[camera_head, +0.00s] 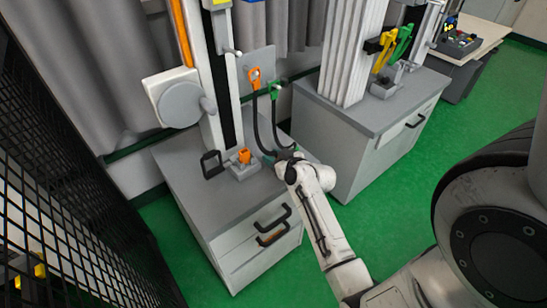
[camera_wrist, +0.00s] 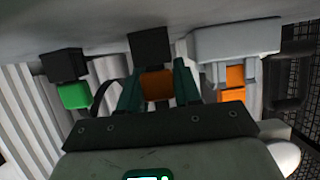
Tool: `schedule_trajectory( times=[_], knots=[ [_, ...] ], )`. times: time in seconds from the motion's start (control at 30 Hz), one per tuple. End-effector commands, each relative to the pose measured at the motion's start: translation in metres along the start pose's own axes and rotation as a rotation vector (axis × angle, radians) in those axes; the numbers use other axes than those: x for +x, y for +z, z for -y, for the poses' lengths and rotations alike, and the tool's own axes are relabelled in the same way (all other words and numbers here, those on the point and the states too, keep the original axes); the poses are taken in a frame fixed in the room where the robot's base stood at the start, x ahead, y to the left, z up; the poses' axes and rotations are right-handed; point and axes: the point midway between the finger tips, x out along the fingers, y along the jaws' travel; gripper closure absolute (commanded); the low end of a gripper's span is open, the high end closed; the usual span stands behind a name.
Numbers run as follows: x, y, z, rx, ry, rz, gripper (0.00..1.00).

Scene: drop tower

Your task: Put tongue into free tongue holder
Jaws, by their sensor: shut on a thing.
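In the wrist view, my gripper (camera_wrist: 157,88) has its two teal fingers on either side of an orange-and-black piece (camera_wrist: 156,84) and is shut on it. I cannot tell for certain whether this is the tongue. A light grey holder (camera_wrist: 235,38) with orange parts stands to its right, and a black piece with a green block (camera_wrist: 75,95) is to its left. In the head view, my gripper (camera_head: 287,157) is beside the cabinet top, and the held piece is not clear. A grey holder with an orange part (camera_head: 244,156) stands on that top, left of my gripper.
A grey cabinet (camera_head: 190,172) carries the tall drop tower (camera_head: 216,70). Orange (camera_head: 254,77) and green (camera_head: 275,90) connectors with dark cables hang by a grey plate. A black handle (camera_head: 211,165) stands left. A second cabinet (camera_head: 385,115) is right; a mesh fence (camera_head: 70,190) is left.

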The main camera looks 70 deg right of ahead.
Motion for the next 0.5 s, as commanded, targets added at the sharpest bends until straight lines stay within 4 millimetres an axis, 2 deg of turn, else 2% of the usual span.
schedule_trajectory(
  times=[0.5],
  knots=[
    [0.0016, 0.0038, 0.0002, 0.0, 0.0, 0.0, 0.84]
  ],
)
